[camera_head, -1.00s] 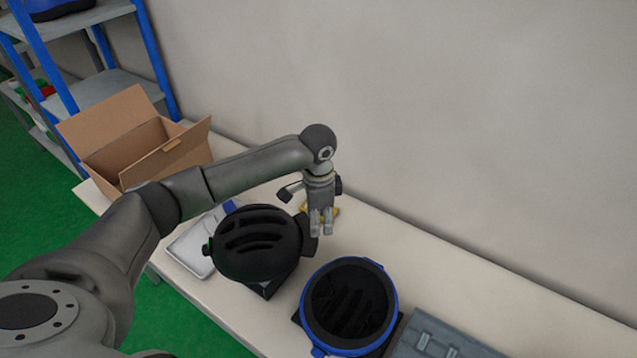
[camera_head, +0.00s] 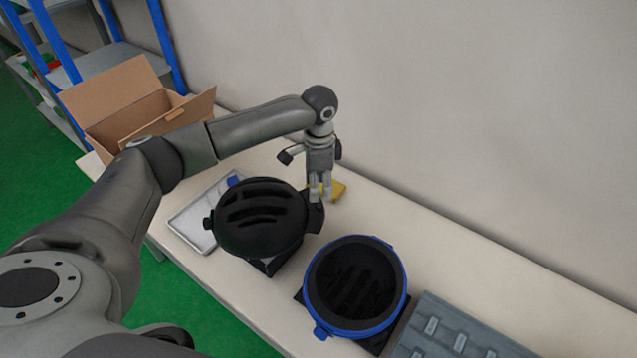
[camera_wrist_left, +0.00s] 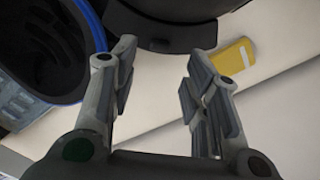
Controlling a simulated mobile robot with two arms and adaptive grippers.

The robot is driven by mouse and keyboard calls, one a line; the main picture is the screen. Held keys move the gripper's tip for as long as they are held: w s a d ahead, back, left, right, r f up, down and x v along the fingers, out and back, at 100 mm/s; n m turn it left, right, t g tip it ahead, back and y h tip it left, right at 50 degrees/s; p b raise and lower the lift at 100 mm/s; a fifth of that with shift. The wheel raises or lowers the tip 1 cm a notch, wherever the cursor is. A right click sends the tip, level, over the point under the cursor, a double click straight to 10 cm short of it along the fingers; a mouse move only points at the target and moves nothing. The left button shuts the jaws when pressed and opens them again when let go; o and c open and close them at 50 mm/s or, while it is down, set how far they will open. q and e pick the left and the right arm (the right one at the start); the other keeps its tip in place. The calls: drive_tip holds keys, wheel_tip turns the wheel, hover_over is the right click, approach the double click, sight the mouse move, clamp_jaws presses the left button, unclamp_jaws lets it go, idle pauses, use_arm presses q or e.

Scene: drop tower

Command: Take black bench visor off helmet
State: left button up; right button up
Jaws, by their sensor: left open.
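A black helmet (camera_head: 262,222) with vent slots rests on a dark stand on the bench. A dark piece at its right side, next to my gripper, looks like the black visor (camera_head: 314,216); in the left wrist view a curved black part (camera_wrist_left: 165,28) lies just beyond the fingertips. My left gripper (camera_head: 320,196) points down at the helmet's right side, apart from the visor as far as I can see. It is open and empty, its fingers spread in the left wrist view (camera_wrist_left: 160,80). My right gripper is not in view.
A blue-rimmed black helmet (camera_head: 355,285) lies upturned on a stand to the right. A grey case (camera_head: 455,335) is beyond it. A yellow object (camera_head: 338,189) lies behind my gripper. A white tray (camera_head: 192,226) and a cardboard box (camera_head: 130,115) are at left; a wall runs behind.

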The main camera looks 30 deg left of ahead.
sight(318, 204)
use_arm(q)
wheel_tip(318, 204, down, 2)
drive_tip(key=shift+f+b, duration=0.25)
drive_tip(key=shift+b, duration=0.7)
drive_tip(key=shift+f, duration=1.85)
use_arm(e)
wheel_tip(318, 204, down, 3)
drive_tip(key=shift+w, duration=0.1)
use_arm(q)
drive_tip(key=shift+c, duration=0.3)
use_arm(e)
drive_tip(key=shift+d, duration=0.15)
use_arm(q)
drive_tip(key=c, duration=0.6)
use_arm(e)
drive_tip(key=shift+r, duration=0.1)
